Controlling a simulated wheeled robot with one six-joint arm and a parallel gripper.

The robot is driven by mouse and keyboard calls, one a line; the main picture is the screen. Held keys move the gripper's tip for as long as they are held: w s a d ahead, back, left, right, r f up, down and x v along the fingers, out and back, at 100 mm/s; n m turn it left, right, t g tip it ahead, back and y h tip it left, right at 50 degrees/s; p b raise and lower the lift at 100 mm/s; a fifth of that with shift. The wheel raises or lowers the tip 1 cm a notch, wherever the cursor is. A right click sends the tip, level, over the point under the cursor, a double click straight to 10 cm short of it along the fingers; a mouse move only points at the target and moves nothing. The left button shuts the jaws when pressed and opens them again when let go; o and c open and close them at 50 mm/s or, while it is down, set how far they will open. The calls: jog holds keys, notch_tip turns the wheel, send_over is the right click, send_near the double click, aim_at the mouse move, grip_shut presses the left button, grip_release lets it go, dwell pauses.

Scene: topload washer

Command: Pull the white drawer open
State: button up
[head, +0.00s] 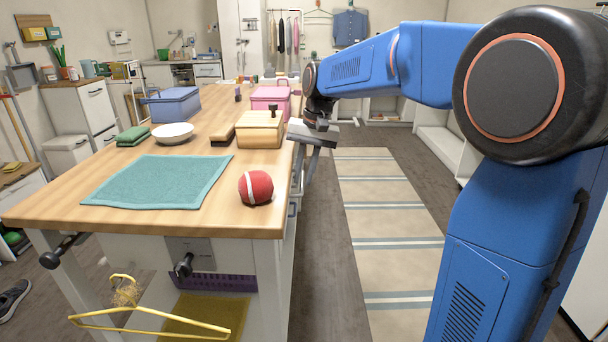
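My gripper (305,176) hangs at the right side of the wooden-topped table (215,217), with its fingers pointing down past the table edge. Whether the fingers are apart or closed is not clear at this angle. White drawer fronts (292,212) on the table's right side are seen very edge-on, below and close to the fingers. A small handle shows there, but I cannot tell whether the gripper touches one. These fronts look flush with the table side, as far as the steep angle shows.
On the tabletop are a red ball (256,187), a teal cloth (158,181), a white bowl (172,133), a wooden box (260,130) and a pink box (271,101). The striped rug (385,215) to the right is clear.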

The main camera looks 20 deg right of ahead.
grip_shut()
jog(key=shift+d, duration=0.1)
jog(key=s+d, duration=0.4)
jog(key=d, duration=0.8)
jog(key=s+d, duration=0.4)
jog(key=d, duration=0.9)
jog(key=shift+s+d, duration=0.15)
jog(key=shift+d, duration=0.05)
grip_release()
